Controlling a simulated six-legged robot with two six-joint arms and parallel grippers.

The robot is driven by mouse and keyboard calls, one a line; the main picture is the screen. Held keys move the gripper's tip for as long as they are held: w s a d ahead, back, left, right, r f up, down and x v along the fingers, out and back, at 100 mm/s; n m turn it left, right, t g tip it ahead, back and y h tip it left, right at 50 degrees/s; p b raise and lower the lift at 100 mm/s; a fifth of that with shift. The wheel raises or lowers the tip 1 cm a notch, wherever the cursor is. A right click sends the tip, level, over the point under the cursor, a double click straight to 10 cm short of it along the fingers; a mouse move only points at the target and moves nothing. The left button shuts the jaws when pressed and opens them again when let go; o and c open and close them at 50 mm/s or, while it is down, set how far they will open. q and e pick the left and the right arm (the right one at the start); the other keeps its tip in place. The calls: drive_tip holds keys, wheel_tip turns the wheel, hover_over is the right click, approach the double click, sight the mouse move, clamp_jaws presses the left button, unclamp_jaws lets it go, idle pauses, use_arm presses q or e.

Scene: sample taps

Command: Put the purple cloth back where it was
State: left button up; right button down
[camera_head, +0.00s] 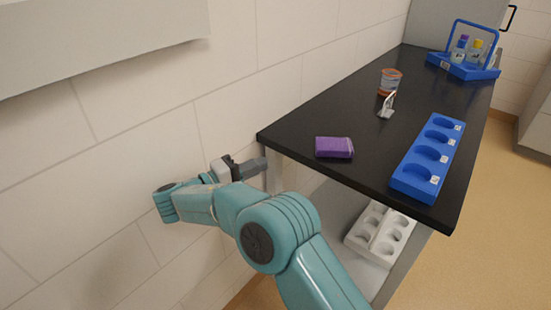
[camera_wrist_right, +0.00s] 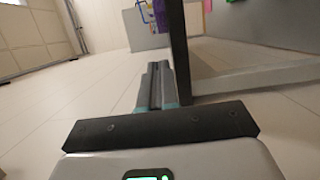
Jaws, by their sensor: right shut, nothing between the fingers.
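The purple cloth (camera_head: 334,147) lies folded as a small block on the black bench top (camera_head: 352,108), near its front left corner. A purple patch at the bench edge in the right wrist view (camera_wrist_right: 160,14) looks like the same cloth. My right gripper (camera_head: 262,166) is shut and empty. It is off the bench's left end, beside the corner and to the left of the cloth, not touching it. Its closed fingers also show in the right wrist view (camera_wrist_right: 155,85). My left gripper is not in view.
A blue holder with several round recesses (camera_head: 411,182) lies along the bench's right edge. A metal tap (camera_head: 387,105), an orange-lidded cup (camera_head: 390,80) and a blue carrier with bottles (camera_head: 463,68) stand farther back. A white rack (camera_head: 381,233) sits on the lower shelf. The wall is close on the left.

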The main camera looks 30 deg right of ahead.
approach(316, 149)
drive_tip(key=w+d, duration=0.2)
drive_tip(key=w, duration=0.1)
drive_tip(key=shift+w+d+f, duration=0.2)
drive_tip(key=shift+w+d, duration=0.05)
drive_tip(key=shift+d, duration=0.1)
drive_tip(key=shift+s+d+b, duration=0.25)
drive_tip(key=shift+s+d, duration=0.05)
drive_tip(key=shift+d, duration=0.25)
drive_tip(key=shift+s+d+b, duration=0.2)
drive_tip(key=shift+s+d, duration=0.1)
drive_tip(key=shift+d, duration=0.25)
drive_tip(key=shift+s+d, duration=0.55)
drive_tip(key=shift+d, duration=0.1)
